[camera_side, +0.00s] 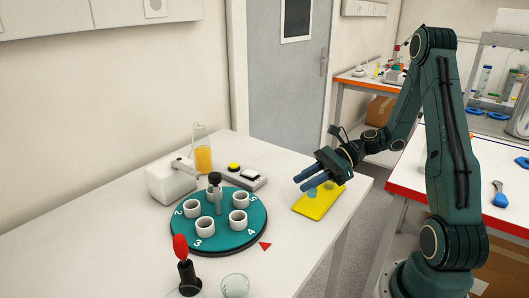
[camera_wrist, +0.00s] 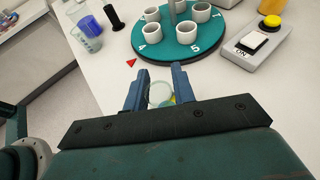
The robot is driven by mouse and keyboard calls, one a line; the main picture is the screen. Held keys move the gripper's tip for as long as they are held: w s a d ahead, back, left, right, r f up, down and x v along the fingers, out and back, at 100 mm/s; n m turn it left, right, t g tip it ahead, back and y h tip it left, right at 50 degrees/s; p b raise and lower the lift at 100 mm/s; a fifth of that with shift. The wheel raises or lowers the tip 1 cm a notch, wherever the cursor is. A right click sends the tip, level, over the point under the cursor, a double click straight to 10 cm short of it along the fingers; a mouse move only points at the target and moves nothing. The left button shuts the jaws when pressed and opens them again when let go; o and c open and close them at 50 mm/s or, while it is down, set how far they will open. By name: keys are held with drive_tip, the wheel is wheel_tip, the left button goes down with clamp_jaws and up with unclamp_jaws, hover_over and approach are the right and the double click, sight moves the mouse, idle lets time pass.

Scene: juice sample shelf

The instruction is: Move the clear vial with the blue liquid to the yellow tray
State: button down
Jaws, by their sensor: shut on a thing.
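My gripper (camera_side: 312,180) is over the yellow tray (camera_side: 325,205) in the side view, fingers pointing left and slightly down. It is shut on a clear vial, whose round rim (camera_wrist: 158,92) shows between the fingertips (camera_wrist: 158,84) in the wrist view. In the side view a blue-green patch (camera_side: 310,193) shows just under the fingers, against the tray. I cannot tell if the vial touches the tray. Only a sliver of the tray (camera_wrist: 173,100) shows beside the right finger in the wrist view.
A teal carousel (camera_side: 250,239) with white cups stands left of the tray. A switch box (camera_side: 243,178) with a yellow button is behind it. Glass beakers (camera_side: 235,286) and a black stand with a red top (camera_side: 182,250) are at the front. The table's right edge is close to the tray.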

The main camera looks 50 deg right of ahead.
sight(317, 173)
drive_tip(key=shift+f, duration=1.55)
drive_tip(key=shift+f, duration=0.6)
drive_tip(key=c, duration=1.1)
unclamp_jaws()
drive_tip(key=shift+v, duration=0.95)
drive_tip(key=r, duration=0.6)
drive_tip(key=shift+s+d+r, duration=0.1)
drive_tip(key=shift+s+d, duration=0.15)
drive_tip(key=shift+d, duration=0.15)
drive_tip(key=shift+r, duration=0.65)
drive_tip(key=shift+a, duration=0.15)
